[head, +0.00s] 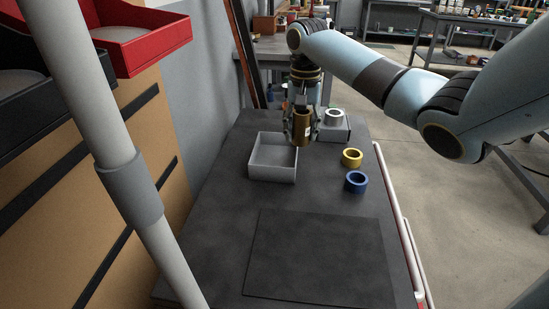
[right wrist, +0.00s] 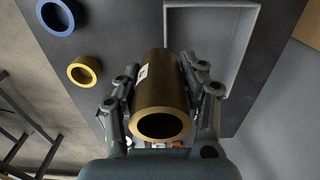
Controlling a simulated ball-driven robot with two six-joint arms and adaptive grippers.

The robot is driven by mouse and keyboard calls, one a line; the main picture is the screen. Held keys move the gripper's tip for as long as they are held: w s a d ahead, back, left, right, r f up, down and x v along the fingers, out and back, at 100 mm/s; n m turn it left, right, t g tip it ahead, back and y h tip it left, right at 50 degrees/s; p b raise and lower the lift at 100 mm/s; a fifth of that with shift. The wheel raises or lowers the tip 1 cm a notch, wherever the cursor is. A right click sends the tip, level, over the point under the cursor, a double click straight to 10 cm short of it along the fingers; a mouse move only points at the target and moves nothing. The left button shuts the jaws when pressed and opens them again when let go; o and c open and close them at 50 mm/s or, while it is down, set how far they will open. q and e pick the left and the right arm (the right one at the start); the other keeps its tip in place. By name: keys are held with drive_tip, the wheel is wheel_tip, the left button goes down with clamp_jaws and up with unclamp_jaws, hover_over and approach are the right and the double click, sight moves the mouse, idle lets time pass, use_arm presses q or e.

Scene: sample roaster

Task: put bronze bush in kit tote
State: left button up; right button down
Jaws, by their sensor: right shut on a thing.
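The bronze bush (head: 302,129) is a brown-gold hollow cylinder with a small white label. My right gripper (head: 301,122) is shut on it and holds it upright above the table. In the right wrist view the bush (right wrist: 161,98) sits between both fingers of the gripper (right wrist: 163,85), its open end facing the camera. The kit tote (head: 272,172) is a grey open box on the dark table, just left of and below the bush in the head view. Its inside looks empty where it shows. The tote's wall also shows in the right wrist view (right wrist: 248,50). My left gripper is not in view.
A yellow ring (head: 352,158) and a blue ring (head: 355,182) stand right of the tote. A silver ring (head: 334,117) sits on a grey block (head: 334,134) behind. A dark mat (head: 318,258) lies on the near table. Red and black bins (head: 150,48) hang at left.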

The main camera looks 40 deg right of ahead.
drive_tip(key=w+a+f, duration=0.2)
drive_tip(key=w+a+f+b, duration=0.1)
drive_tip(key=w+a+f, duration=0.1)
drive_tip(key=shift+w+a, duration=0.3)
drive_tip(key=shift+w, duration=0.1)
drive_tip(key=shift+f+b, duration=0.7)
drive_tip(key=shift+f, duration=1.35)
drive_tip(key=c, duration=0.7)
unclamp_jaws()
drive_tip(key=shift+s+f, duration=0.1)
wheel_tip(320, 180, up, 12)
drive_tip(key=p, duration=0.2)
drive_tip(key=shift+p, duration=0.4)
